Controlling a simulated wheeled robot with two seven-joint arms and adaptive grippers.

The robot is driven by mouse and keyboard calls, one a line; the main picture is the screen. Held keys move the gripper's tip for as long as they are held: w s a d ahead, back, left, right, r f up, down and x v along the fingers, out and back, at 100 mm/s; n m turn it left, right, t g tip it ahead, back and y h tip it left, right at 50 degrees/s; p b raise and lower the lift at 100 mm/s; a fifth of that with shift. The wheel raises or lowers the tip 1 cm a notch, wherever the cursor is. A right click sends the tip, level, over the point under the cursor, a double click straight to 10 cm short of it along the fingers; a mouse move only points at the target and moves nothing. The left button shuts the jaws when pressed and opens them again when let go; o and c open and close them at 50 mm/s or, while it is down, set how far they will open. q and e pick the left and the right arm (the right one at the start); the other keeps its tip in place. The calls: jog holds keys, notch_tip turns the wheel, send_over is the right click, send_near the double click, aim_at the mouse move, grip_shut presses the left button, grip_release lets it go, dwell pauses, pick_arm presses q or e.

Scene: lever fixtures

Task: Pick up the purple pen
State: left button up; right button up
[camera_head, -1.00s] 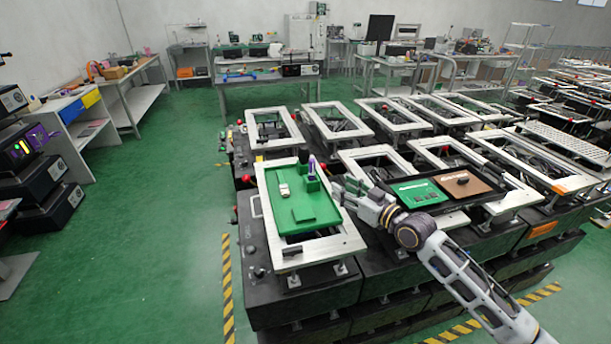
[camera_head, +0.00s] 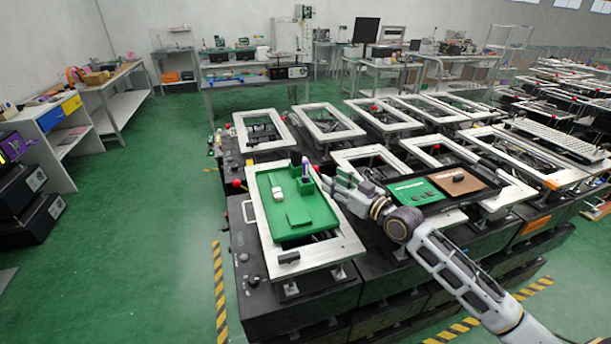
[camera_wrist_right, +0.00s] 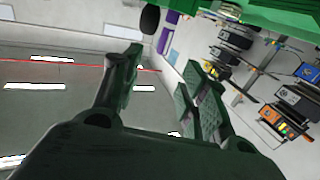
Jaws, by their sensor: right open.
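The purple pen (camera_head: 305,166) stands upright at the back right of a green tray (camera_head: 320,217). A dark upright piece (camera_head: 296,159) stands close beside it. My right gripper (camera_head: 332,183) is open and empty, just to the right of the tray and the pen, apart from the pen as far as I can see. In the right wrist view the open fingers (camera_wrist_right: 160,88) have nothing between them. A purple patch (camera_wrist_right: 168,40) lies beyond them; I cannot tell if it is the pen. My left gripper is not in view.
A white object (camera_head: 278,196) lies in the green tray, which sits in a metal frame (camera_head: 343,245) on a dark base. A black tray (camera_head: 440,200) with green and brown panels is to the right. Open floor (camera_head: 130,250) lies to the left.

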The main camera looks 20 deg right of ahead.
aim_at(306, 176)
jog(key=shift+x, duration=1.1)
jog(key=shift+w+a, duration=0.25)
jog(key=shift+w, duration=0.3)
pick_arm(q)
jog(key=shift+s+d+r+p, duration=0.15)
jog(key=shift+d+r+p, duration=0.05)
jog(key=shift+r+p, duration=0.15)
pick_arm(e)
jog(key=x, duration=0.4)
jog(key=shift+w+a, duration=0.15)
jog(key=shift+a, duration=0.05)
